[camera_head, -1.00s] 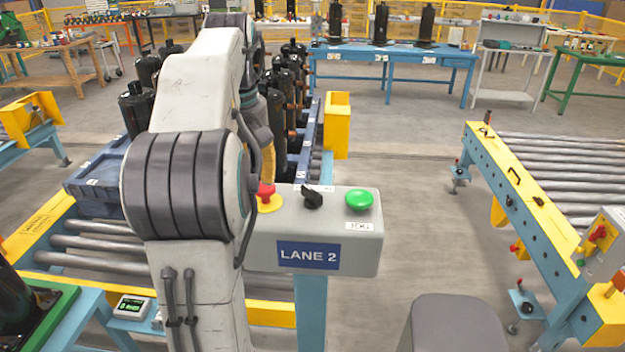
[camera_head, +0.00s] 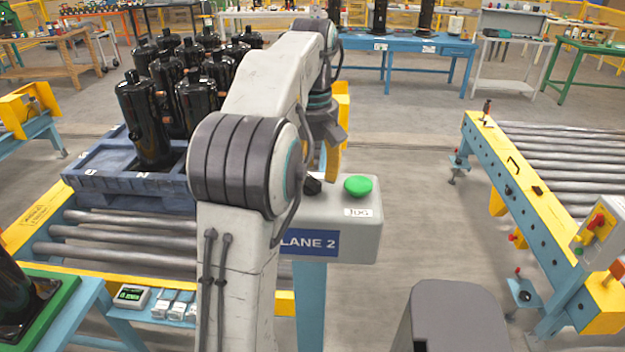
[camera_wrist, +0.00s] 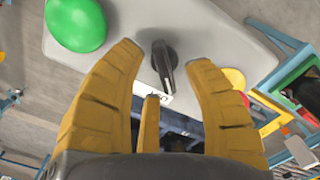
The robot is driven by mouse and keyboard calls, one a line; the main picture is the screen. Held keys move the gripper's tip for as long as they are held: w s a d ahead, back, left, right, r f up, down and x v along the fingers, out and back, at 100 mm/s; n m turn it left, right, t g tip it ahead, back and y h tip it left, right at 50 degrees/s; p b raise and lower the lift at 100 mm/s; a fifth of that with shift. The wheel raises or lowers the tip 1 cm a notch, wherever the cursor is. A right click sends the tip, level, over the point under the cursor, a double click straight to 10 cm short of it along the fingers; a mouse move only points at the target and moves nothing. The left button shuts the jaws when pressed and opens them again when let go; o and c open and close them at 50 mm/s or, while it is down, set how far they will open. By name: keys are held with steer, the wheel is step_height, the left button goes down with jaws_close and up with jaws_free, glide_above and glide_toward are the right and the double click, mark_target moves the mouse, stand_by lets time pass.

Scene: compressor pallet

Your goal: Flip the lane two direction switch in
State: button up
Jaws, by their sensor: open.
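The lane two direction switch is a black rotary knob (camera_wrist: 164,66) on the top of a grey control box (camera_wrist: 214,40) in the wrist view. In the head view the knob (camera_head: 313,186) is partly hidden behind my arm, on the box (camera_head: 362,238) marked LANE 2. My gripper (camera_wrist: 166,62) is open, its yellow fingers spread to either side of the knob, with a third finger below. I cannot tell whether any finger touches it. In the head view my gripper (camera_head: 331,163) hangs just above the box.
A green button (camera_head: 358,186) sits right of the knob, and also shows in the wrist view (camera_wrist: 75,24). A red button on a yellow base (camera_wrist: 234,80) is on its other side. A blue pallet (camera_head: 120,190) of black compressors stands at left.

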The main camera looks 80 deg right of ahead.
steer(key=shift+f, duration=0.75)
jaws_close()
